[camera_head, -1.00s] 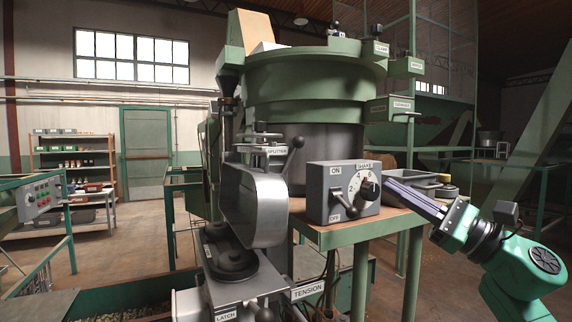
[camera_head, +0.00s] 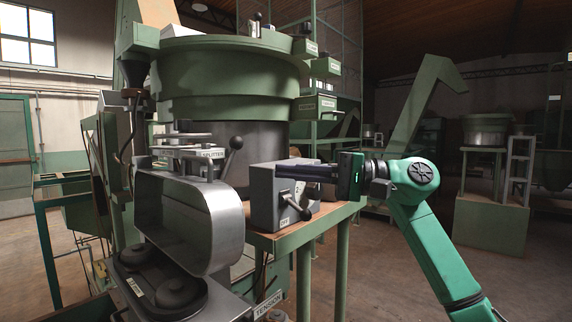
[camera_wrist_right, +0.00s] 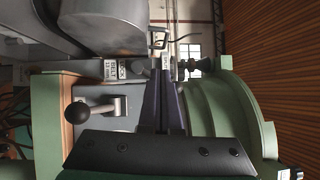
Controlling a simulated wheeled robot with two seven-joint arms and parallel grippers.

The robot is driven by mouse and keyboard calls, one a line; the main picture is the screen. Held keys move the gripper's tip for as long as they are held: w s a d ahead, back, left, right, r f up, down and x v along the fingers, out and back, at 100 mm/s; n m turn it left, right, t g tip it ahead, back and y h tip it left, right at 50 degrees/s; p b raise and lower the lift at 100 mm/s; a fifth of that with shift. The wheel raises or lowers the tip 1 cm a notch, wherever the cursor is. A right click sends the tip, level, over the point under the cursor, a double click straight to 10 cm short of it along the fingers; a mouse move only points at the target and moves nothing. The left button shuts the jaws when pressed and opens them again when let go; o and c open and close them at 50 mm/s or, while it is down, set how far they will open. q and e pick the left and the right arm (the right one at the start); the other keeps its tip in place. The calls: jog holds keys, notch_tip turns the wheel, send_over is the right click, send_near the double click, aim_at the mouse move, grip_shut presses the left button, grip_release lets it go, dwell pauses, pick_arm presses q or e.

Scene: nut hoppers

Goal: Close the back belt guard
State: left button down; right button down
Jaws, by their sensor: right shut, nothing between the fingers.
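A grey metal belt guard (camera_head: 188,222), a rounded trough-like cover, stands raised and tilted above two dark pulleys (camera_head: 157,282) in the head view. It is the only belt guard I can make out. My right gripper (camera_head: 278,172) is shut and empty. It points left in front of the grey control box, to the right of the guard and apart from it. In the right wrist view its dark fingers (camera_wrist_right: 163,85) lie together. A rounded grey metal surface shows at that view's top; I cannot tell whether it is the guard. My left gripper is out of view.
The control box (camera_head: 268,205) with levers sits on a green-legged table (camera_head: 305,232) beside the guard. A splitter lever (camera_head: 236,143) stands just behind the guard. The big green bowl (camera_head: 228,75) rises above. Open floor lies at the right.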

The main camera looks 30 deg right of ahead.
jog(key=w+a+p, duration=0.3)
jog(key=a, duration=0.6)
jog(key=shift+a+r, duration=0.25)
jog(key=shift+r, duration=0.05)
jog(key=shift+p, duration=0.3)
